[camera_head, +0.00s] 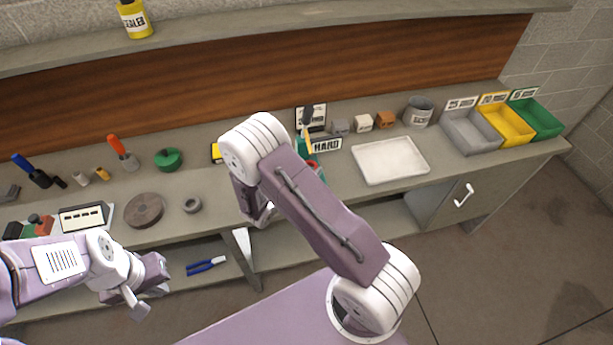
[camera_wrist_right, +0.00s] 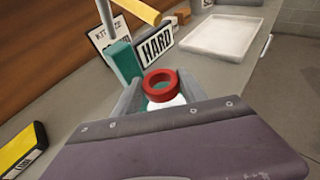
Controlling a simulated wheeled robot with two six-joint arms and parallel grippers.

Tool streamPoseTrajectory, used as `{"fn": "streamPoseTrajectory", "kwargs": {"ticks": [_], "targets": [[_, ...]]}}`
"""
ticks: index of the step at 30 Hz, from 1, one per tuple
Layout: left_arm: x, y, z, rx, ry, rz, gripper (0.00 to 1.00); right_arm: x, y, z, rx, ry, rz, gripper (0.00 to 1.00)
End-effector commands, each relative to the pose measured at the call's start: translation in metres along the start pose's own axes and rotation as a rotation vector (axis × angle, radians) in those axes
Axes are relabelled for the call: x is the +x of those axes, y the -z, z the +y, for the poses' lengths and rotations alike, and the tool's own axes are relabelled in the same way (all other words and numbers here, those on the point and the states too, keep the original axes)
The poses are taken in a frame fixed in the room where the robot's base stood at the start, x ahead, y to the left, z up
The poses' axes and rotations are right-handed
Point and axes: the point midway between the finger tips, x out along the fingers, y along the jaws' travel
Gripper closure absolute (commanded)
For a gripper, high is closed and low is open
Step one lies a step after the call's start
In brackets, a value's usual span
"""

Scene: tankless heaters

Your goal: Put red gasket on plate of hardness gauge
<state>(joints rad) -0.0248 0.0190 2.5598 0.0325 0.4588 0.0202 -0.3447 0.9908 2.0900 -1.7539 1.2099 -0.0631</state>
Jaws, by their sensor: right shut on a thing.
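The red gasket (camera_wrist_right: 160,83) is a thick ring between the fingers of my right gripper (camera_wrist_right: 160,92) in the right wrist view, and the gripper is shut on it. The hardness gauge (camera_wrist_right: 124,62) is a teal stand with a yellow lever, beside a HARD sign (camera_wrist_right: 156,45). A white round surface (camera_wrist_right: 166,102), seemingly the gauge's plate, shows just below the gasket; I cannot tell whether they touch. In the head view my arm hides most of the gauge (camera_head: 303,146), and only a bit of red shows there. My left gripper (camera_head: 150,298) is open and empty at lower left.
A white tray (camera_head: 391,160) lies right of the gauge, with grey, yellow and green bins (camera_head: 505,125) beyond. Small blocks (camera_head: 363,122) and a metal pot (camera_head: 418,111) stand behind.

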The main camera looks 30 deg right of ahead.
Motion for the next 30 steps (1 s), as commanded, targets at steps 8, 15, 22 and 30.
{"fn": "streamPoseTrajectory", "kwargs": {"ticks": [8,15,22,30], "targets": [[-0.002,0.000,0.000,0.000,0.000,0.000,1.00,0.010,0.025,0.001,-0.005,0.002,0.002,0.90],[-0.003,0.000,0.000,0.000,0.000,0.000,1.00,0.015,0.039,0.002,0.001,0.000,0.000,0.90],[0.002,0.000,0.000,0.000,0.000,0.000,1.00,0.017,0.043,0.002,0.000,0.000,0.000,0.90],[0.001,0.000,0.000,0.000,0.000,0.000,1.00,0.016,0.042,0.002,0.000,0.000,0.000,0.29]]}}
